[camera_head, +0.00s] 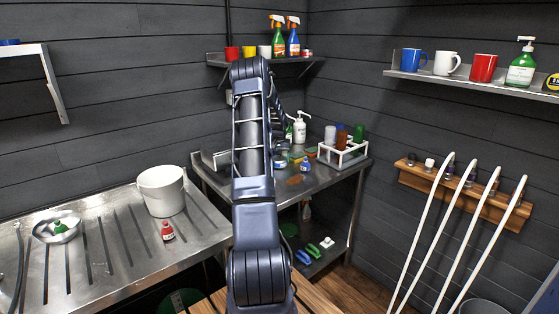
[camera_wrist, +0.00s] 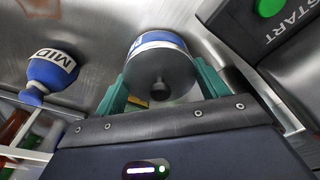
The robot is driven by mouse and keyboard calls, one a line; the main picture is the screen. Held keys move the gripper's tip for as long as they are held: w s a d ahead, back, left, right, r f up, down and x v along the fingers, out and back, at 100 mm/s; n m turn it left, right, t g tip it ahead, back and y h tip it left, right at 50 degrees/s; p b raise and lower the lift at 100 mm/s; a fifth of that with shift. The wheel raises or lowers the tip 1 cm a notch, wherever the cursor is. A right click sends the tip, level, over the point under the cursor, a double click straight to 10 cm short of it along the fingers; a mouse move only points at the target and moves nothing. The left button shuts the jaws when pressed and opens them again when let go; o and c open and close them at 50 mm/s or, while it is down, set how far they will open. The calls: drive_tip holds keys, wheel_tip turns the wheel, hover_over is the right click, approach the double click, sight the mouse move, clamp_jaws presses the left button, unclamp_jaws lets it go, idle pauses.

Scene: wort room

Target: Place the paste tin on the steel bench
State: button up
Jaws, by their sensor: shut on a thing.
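The paste tin (camera_wrist: 160,72) is a short round tin with a blue and white label and a dark grey end facing the wrist camera. My gripper (camera_wrist: 160,88) has green fingers, one on each side of the tin, and is shut on it. Brushed steel shows behind the tin in the wrist view. I cannot tell whether the tin touches it. In the head view my arm reaches over the steel bench (camera_head: 335,180) in the corner and hides my gripper.
A blue bottle (camera_wrist: 52,72) marked "MID" stands left of the tin, near a white rack (camera_head: 343,154) of bottles. A dark panel with a green START button (camera_wrist: 268,8) is close on the right. A white pump bottle (camera_head: 300,130) stands at the bench's back. A white bucket (camera_head: 162,190) stands left.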

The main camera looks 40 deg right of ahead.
drive_tip(key=shift+f, duration=0.35)
drive_tip(key=shift+f, duration=0.1)
drive_tip(key=o, duration=2)
